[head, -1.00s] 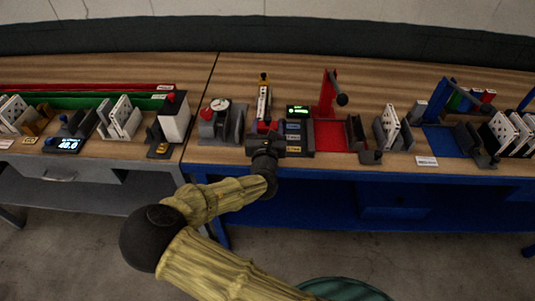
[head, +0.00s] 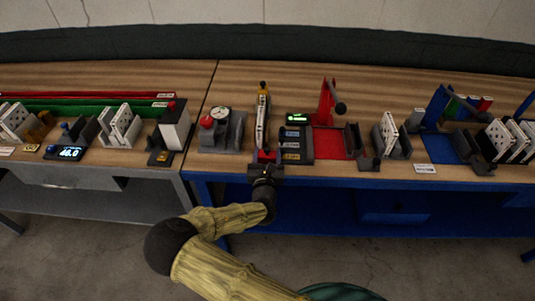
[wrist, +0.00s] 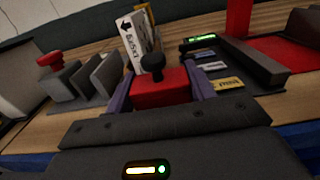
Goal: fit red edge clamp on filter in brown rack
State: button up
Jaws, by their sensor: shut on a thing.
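My gripper (head: 265,166) is at the front edge of the right-hand bench, pointing toward it. The wrist view shows its purple fingers (wrist: 160,92) shut on the red edge clamp (wrist: 160,86), a red block with a black knob on top. The clamp shows as a small red patch in the head view (head: 266,156). Beyond the clamp stands an upright white filter (wrist: 146,42) with an arrow and printed label; it is narrow in the head view (head: 261,117). A brown rack-like piece (head: 40,131) is at the far left beside white perforated filters (head: 14,119); its fit with them is unclear.
A dark label tray (head: 293,147) and red toggle press (head: 327,118) stand right. A blue press (head: 440,130) is farther right. Floor shows in front of the benches.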

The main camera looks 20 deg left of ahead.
jog(key=shift+f, duration=0.15)
jog(key=o, duration=1)
jog(key=shift+s+r, duration=0.2)
jog(key=shift+r, duration=0.05)
jog(key=b+v, duration=0.2)
jog(key=v, duration=0.9)
jog(key=shift+s+b, duration=0.35)
jog(key=shift+d+f, duration=0.1)
jog(key=shift+f, duration=0.05)
